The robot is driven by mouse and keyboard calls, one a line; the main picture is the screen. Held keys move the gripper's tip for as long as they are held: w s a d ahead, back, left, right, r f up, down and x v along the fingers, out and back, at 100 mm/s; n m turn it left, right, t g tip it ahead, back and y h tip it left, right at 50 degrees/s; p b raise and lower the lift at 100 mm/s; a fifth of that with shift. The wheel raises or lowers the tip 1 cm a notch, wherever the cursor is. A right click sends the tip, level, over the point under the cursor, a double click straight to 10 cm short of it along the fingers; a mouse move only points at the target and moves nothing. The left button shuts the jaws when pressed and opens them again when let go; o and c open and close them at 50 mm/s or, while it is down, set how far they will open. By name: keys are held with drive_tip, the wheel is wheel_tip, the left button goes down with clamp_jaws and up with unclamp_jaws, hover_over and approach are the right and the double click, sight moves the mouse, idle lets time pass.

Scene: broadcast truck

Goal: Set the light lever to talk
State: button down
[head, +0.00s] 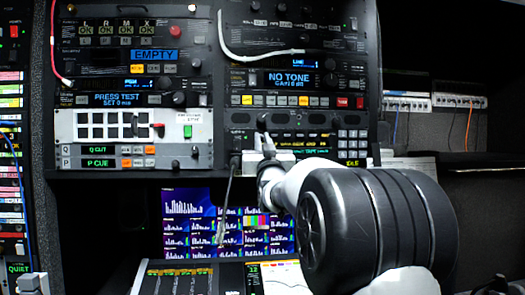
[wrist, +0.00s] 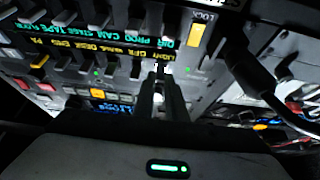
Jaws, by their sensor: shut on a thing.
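My gripper (wrist: 160,88) is shut on the light lever at the lower row of a dark lever panel (wrist: 118,62) in the wrist view. The yellow "LIGHT" label sits right beside the fingertips. The lever itself is mostly hidden between the fingers, so I cannot tell its set position. In the head view my gripper (head: 267,150) reaches the lower part of the right-hand rack, where my arm and wrist cover the lever and part of its panel.
Other levers stand close along the same row and in the row above. A black cable (wrist: 250,72) hangs right of my gripper in the wrist view. Below the rack is a multi-picture monitor (head: 190,222), with a fader desk (head: 188,279) in front.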

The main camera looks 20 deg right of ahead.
drive_tip(key=t+b, duration=0.1)
drive_tip(key=b, duration=0.2)
drive_tip(key=f+t+b, duration=0.1)
drive_tip(key=b, duration=0.2)
drive_tip(key=t+h+b, duration=0.1)
drive_tip(key=t+b, duration=0.1)
drive_tip(key=b, duration=0.2)
drive_tip(key=shift+w+d+f, duration=0.1)
drive_tip(key=shift+w+f, duration=0.15)
drive_tip(key=shift+w, duration=0.1)
drive_tip(key=c, duration=1.8)
unclamp_jaws()
drive_tip(key=shift+f, duration=0.1)
drive_tip(key=b+v, duration=0.3)
drive_tip(key=v, duration=1.4)
drive_tip(key=shift+f, duration=0.15)
